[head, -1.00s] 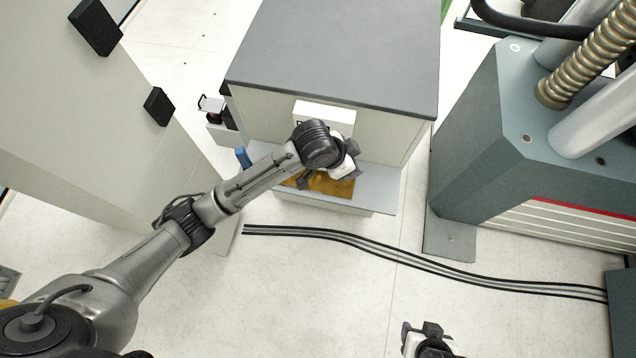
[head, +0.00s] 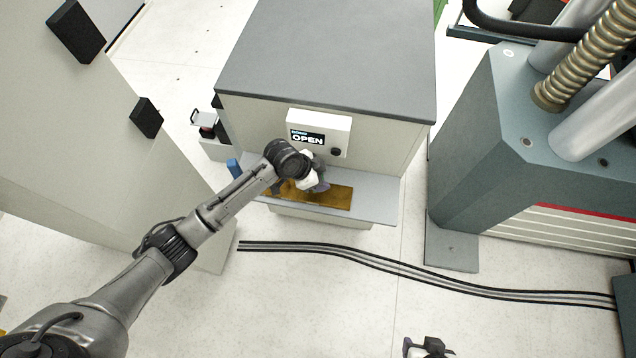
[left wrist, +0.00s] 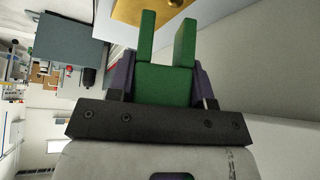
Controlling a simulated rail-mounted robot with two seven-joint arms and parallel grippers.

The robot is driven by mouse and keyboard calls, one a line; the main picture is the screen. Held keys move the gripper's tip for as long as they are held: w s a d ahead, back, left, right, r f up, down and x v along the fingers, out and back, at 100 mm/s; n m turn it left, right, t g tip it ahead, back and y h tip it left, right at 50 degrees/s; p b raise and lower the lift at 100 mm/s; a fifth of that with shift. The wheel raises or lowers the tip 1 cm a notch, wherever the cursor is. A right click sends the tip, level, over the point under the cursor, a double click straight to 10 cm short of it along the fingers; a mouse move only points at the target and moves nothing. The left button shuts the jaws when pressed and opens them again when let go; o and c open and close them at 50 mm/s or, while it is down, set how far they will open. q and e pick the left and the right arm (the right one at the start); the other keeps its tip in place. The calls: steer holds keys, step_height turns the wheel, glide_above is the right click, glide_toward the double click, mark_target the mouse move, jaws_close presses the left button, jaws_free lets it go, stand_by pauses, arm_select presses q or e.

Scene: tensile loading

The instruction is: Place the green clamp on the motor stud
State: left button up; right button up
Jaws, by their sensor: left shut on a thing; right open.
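The green clamp (left wrist: 163,86) is a U-shaped block with two prongs, seen in the left wrist view. My left gripper (left wrist: 162,80) is shut on its base, one finger at each side, and the prongs point away from the gripper. In the head view my left gripper (head: 316,182) is over the brown-gold plate (head: 335,197) on the bench shelf; the clamp cannot be made out there. A small brass knob (left wrist: 176,3) shows on the plate at the top edge of the left wrist view; I cannot tell whether it is the motor stud. My right gripper (head: 428,348) is open at the bottom edge, partly cut off.
A white box (head: 318,132) with a display reading "OPEN" is fixed to the cabinet (head: 330,65) behind the shelf (head: 378,198). A blue object (head: 233,168) stands at the shelf's left end. A large grey-blue machine (head: 490,150) stands right. Cables (head: 430,272) cross the floor.

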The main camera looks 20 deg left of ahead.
arm_select(q)
steer(key=shift+a+f, duration=0.2)
steer(key=shift+a, duration=0.1)
steer(key=shift+f+b, duration=0.45)
steer(key=shift+f, duration=1.5)
steer(key=shift+w+f, duration=0.1)
steer(key=shift+f, duration=0.15)
steer(key=o, duration=0.9)
steer(key=shift+o, duration=0.2)
